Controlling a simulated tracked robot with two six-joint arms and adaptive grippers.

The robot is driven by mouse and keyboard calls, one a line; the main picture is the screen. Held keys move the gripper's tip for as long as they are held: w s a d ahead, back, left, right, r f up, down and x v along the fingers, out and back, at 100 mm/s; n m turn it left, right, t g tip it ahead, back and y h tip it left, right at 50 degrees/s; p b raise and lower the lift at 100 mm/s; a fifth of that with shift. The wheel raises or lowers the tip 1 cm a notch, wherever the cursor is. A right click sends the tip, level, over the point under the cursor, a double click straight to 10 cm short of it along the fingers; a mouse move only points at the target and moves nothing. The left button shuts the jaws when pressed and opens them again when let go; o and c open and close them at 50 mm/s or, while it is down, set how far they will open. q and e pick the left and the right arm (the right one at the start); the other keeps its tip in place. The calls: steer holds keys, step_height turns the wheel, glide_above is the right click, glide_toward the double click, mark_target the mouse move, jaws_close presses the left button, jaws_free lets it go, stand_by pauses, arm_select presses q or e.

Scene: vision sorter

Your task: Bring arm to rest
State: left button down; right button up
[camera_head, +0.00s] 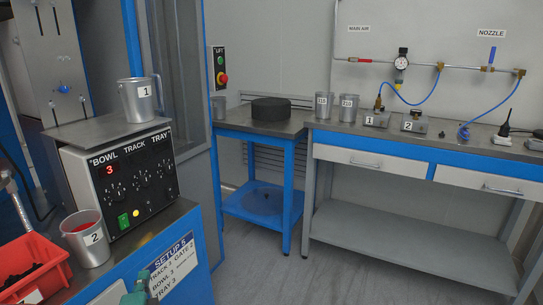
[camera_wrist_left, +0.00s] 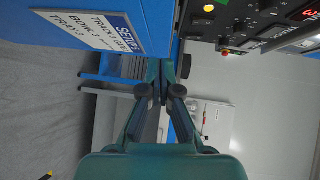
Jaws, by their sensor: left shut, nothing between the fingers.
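My left gripper (camera_head: 141,287) shows as a teal and dark shape at the bottom of the head view, in front of the blue cabinet and its setup sign. In the left wrist view my left gripper (camera_wrist_left: 163,92) points away from the camera, shut and empty, with clear space around it. The setup sign (camera_head: 173,262) on the cabinet front also shows in the left wrist view (camera_wrist_left: 90,32). My right gripper is in neither view.
The control box (camera_head: 120,180) carries metal cup 1 (camera_head: 139,100). Cup 2 (camera_head: 86,240) and a red bin (camera_head: 35,262) stand on the left cabinet. A blue stand (camera_head: 261,138) and a long bench (camera_head: 420,138) are behind. The floor between (camera_head: 260,275) is clear.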

arm_select(q)
steer(key=s+d+f+n+g+h, duration=0.1)
steer(key=s+d+f+g+h, duration=0.15)
steer(key=d+f, duration=0.4)
steer(key=s+d+f+n+g+h, duration=0.1)
steer(key=s+d+f+g+h, duration=0.2)
steer(key=f, duration=0.7)
steer(key=s+d+f+g+h, duration=0.1)
steer(key=s+d+f+g, duration=0.15)
steer(key=d+f, duration=0.45)
steer(key=s+d+f+n+g+h, duration=0.2)
steer(key=s+d+f+n+g, duration=0.15)
steer(key=s+n, duration=0.4)
steer(key=s+d+f+n+g+h, duration=0.1)
steer(key=s+d+f+n+g, duration=0.3)
steer(key=s, duration=0.6)
step_height(320, 180, up, 26)
steer(key=a+n+p, duration=0.1)
steer(key=n+p, duration=0.1)
steer(key=p, duration=2.4)
steer(key=shift+a+r+p, duration=0.15)
steer(key=shift+p, duration=0.2)
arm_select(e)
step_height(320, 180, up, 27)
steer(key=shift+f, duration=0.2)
arm_select(q)
steer(key=shift+t, duration=0.25)
